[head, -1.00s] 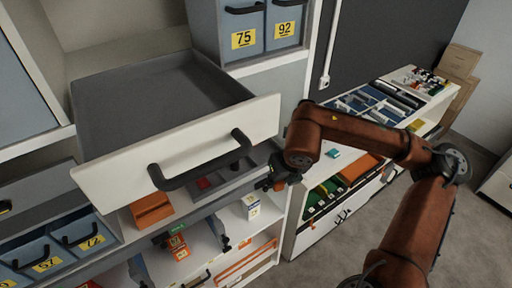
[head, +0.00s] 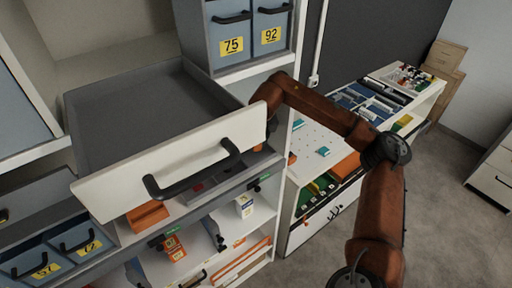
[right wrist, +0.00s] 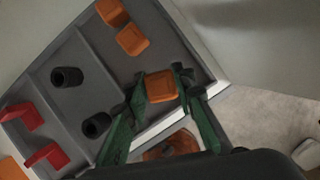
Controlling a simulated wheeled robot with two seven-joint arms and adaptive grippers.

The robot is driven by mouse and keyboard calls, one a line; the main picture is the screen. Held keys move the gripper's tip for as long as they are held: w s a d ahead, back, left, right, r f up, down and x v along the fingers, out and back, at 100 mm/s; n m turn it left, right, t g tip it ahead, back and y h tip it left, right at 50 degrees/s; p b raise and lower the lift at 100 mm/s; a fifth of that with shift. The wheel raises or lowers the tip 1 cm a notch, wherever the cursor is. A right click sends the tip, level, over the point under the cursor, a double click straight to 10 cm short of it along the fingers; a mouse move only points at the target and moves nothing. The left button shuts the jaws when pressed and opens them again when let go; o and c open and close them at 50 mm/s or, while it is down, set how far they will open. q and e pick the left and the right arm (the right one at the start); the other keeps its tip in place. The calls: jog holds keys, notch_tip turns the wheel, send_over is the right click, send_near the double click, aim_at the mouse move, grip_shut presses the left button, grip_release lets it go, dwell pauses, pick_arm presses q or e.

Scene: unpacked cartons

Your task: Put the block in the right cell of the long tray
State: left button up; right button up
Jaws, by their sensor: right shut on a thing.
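The long tray (right wrist: 84,57) shows in the right wrist view as a grey tray with dividers. Its cells hold red pieces (right wrist: 45,156), black cylinders (right wrist: 67,77) and orange blocks (right wrist: 132,40). My right gripper (right wrist: 165,88) has its green fingers shut on an orange block (right wrist: 160,86), over the cell with the orange blocks, near the tray's pale edge. I cannot tell whether the held block touches the tray floor. In the head view the tray (head: 232,177) is partly hidden under the open drawer, and the right gripper is mostly hidden behind the drawer front. My left gripper is not in view.
The open drawer (head: 180,160) juts out above the tray and leaves little room overhead. An orange bin (head: 147,215) and a small white box (head: 244,205) stand on the shelves. A workbench with a pegboard top (head: 318,147) stands to the right.

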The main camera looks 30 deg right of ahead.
aim_at(256, 148)
jog(key=shift+w, duration=0.15)
notch_tip(256, 148, down, 4)
jog(key=shift+r, duration=0.25)
jog(key=shift+f, duration=0.2)
jog(key=o, duration=0.9)
jog(key=shift+o, duration=0.2)
jog(key=shift+r, duration=0.15)
